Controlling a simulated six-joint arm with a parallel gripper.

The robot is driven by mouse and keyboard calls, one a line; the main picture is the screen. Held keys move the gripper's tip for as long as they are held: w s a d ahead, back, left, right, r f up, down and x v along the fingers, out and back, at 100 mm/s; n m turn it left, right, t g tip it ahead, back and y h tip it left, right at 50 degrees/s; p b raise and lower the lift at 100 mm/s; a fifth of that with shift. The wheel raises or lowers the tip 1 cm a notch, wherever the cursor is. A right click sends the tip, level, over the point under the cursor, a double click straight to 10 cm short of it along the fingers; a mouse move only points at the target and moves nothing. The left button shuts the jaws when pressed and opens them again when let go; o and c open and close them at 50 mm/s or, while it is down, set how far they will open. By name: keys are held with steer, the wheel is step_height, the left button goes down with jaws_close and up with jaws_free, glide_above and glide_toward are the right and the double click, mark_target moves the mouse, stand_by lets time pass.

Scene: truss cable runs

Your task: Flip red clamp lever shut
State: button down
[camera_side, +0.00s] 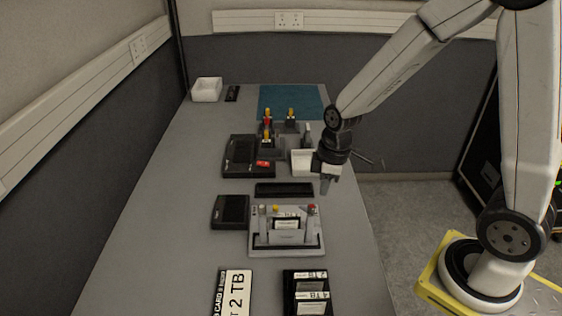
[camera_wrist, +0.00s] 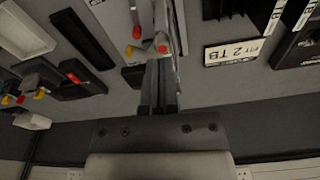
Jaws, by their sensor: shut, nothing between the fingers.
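A pale grey clamp fixture (camera_side: 287,241) stands on the table with a dark, white-labelled piece in its middle. The lever with a red knob (camera_side: 311,209) rises at its right end, and a yellow knob (camera_side: 276,209) is further left. My gripper (camera_side: 326,188) is shut and empty, pointing down above and beyond the fixture's right end. In the wrist view, my fingertips (camera_wrist: 160,64) lie just below the red knob (camera_wrist: 163,48) in the picture; contact cannot be told. The lever's exact tilt is unclear.
A black box with a red part (camera_side: 262,163), a white bin (camera_side: 303,162) and a black bar (camera_side: 284,190) lie behind the fixture. A small black box (camera_side: 231,211) is to its left. Labelled cards (camera_side: 233,292) and cases (camera_side: 306,291) are in front. The table's left side is clear.

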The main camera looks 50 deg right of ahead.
steer(key=w+d+f+n+g+y, duration=0.1)
steer(key=w+f+n, duration=0.5)
steer(key=n, duration=0.8)
steer(key=shift+w+d+g+y, duration=0.25)
steer(key=shift+w+g+y, duration=0.5)
steer(key=shift+w, duration=0.7)
steer(key=shift+f, duration=0.15)
steer(key=shift+a+x, duration=0.2)
steer(key=shift+x, duration=4.75)
